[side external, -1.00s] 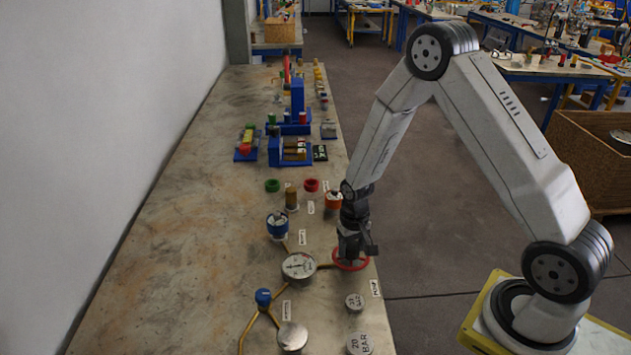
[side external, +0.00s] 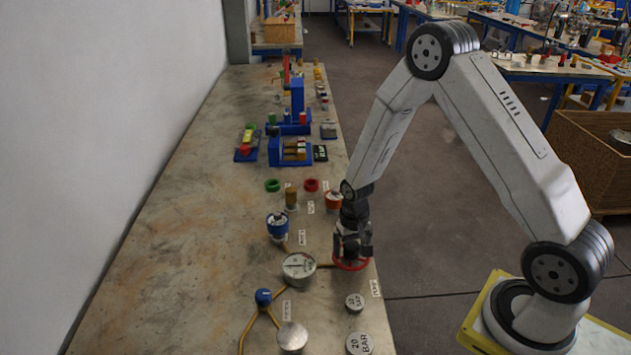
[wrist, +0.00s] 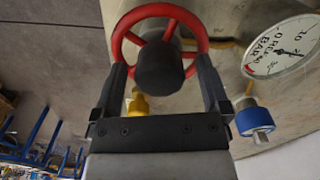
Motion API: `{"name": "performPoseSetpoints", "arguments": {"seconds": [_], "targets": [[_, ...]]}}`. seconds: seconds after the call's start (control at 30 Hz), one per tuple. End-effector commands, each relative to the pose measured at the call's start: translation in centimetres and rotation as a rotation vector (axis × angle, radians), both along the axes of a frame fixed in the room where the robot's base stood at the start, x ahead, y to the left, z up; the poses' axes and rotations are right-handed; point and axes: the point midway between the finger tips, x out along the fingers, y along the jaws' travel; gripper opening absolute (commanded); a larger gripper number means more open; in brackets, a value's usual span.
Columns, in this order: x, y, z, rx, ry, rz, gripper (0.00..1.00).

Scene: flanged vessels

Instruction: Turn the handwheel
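The red handwheel (side external: 350,267) lies low over the right edge of the bench. In the wrist view its red rim (wrist: 201,40) and spokes surround a dark round hub (wrist: 163,66). My gripper (side external: 352,254) points down at the wheel. The wrist view shows its two fingers (wrist: 161,72) wide apart, one on each side of the hub, with the tips overlapping the rim at left and right. I cannot tell whether they touch the rim. Nothing else is between them.
A round pressure gauge (side external: 299,268) stands left of the wheel, also in the wrist view (wrist: 283,47). The left part of the bench is bare.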

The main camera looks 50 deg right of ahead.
Motion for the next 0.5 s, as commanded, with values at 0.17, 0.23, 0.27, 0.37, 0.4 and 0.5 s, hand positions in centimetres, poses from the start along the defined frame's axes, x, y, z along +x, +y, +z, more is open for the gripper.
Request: {"name": "performPoseSetpoints", "arguments": {"seconds": [0.17,0.23,0.27,0.37,0.4,0.5], "targets": [[0.0,0.0,0.0,0.001,0.001,0.0,0.96],[0.0,0.0,0.1,0.001,0.001,0.0,0.96],[0.0,0.0,0.2,0.001,0.001,0.0,0.96],[0.0,0.0,0.6,0.001,0.001,0.0,0.96],[0.0,0.0,0.8,0.0,0.0,0.0,0.96],[0.0,0.0,1.6,-0.001,-0.001,0.0,0.96]]}}
